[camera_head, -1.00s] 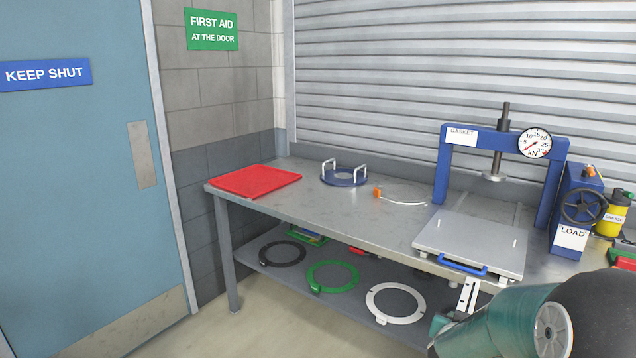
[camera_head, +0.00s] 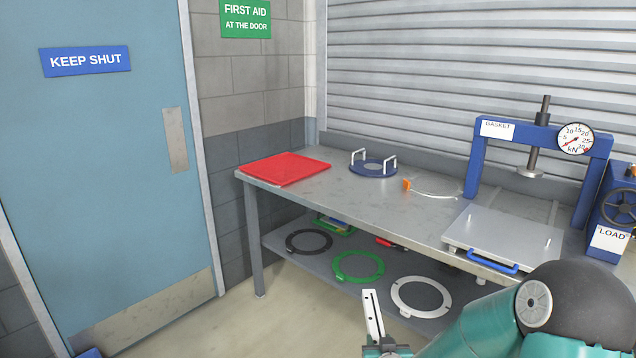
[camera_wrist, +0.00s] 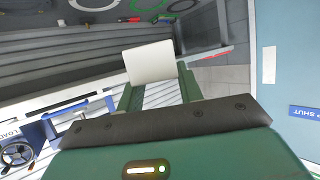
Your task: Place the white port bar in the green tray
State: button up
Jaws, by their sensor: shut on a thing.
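The white port bar (camera_head: 373,318) stands upright, with dark holes along it, at the bottom of the head view. My gripper (camera_head: 384,349) is shut on its lower end; the gripper itself is mostly cut off by the frame edge. In the wrist view the bar (camera_wrist: 150,62) shows as a pale block between my fingers (camera_wrist: 157,92). I cannot make out the green tray for certain.
The steel bench (camera_head: 415,213) holds a red mat (camera_head: 285,168), a blue ring with white handles (camera_head: 373,168), and a blue press (camera_head: 478,160) with a plate. Black, green and white rings lie on the lower shelf (camera_head: 285,240). The floor before the bench is free.

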notch_tip(320, 180, down, 10)
jog(key=s, duration=0.2)
jog(key=shift+s+r, duration=0.15)
jog(key=shift+s, duration=0.05)
jog(key=shift+a, duration=0.1)
dwell(0.4)
